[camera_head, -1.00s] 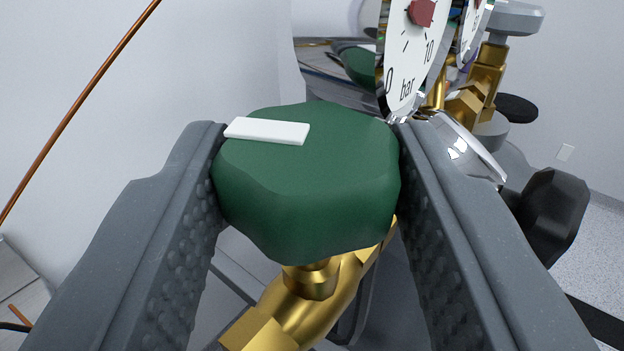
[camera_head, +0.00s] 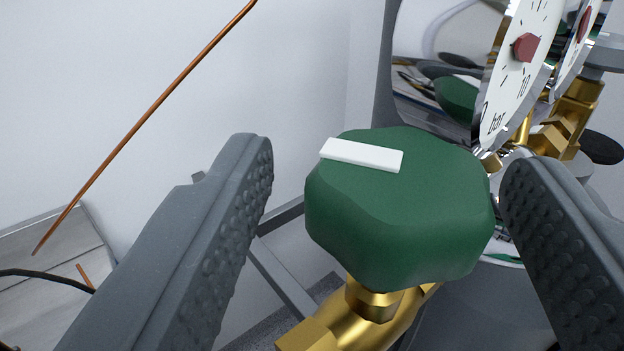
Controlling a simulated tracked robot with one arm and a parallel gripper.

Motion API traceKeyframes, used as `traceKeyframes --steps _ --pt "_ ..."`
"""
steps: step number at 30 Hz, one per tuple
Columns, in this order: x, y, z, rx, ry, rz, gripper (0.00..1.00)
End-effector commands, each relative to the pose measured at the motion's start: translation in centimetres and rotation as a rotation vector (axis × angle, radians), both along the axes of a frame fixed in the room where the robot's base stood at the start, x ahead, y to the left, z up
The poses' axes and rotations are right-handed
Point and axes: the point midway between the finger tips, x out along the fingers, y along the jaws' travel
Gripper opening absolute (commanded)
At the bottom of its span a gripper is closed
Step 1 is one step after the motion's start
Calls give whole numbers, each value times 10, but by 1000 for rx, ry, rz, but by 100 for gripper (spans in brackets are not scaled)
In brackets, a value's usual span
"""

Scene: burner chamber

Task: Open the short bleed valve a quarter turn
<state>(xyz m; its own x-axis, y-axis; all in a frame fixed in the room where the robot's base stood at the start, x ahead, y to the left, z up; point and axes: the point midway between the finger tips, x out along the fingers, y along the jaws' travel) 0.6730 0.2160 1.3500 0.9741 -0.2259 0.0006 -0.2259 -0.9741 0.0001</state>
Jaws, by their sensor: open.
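The green valve knob (camera_head: 400,215) has a lobed edge and a white marker bar (camera_head: 361,155) on its top, running nearly left to right with a slight downward slope to the right. The knob sits on a brass valve body (camera_head: 365,318) below it. My gripper (camera_head: 386,175) is open, with one finger on each side of the knob. A wide gap shows between the left finger and the knob. The right finger is close to the knob's right side, with a narrow gap. The lower brass body runs out of the picture.
A round pressure gauge (camera_head: 518,65) marked in bar stands behind the knob at the upper right, with brass fittings (camera_head: 563,125) beside it. A thin copper rod (camera_head: 145,125) slants across the left. The white wall behind is bare.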

Motion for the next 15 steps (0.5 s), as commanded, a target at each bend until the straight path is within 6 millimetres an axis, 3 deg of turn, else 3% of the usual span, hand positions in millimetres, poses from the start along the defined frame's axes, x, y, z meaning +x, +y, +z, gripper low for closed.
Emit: traceKeyframes --steps 10,15 --pt "-2 0 0 0 1 0 62" --pt "-17 5 0 2 -1 1 62"
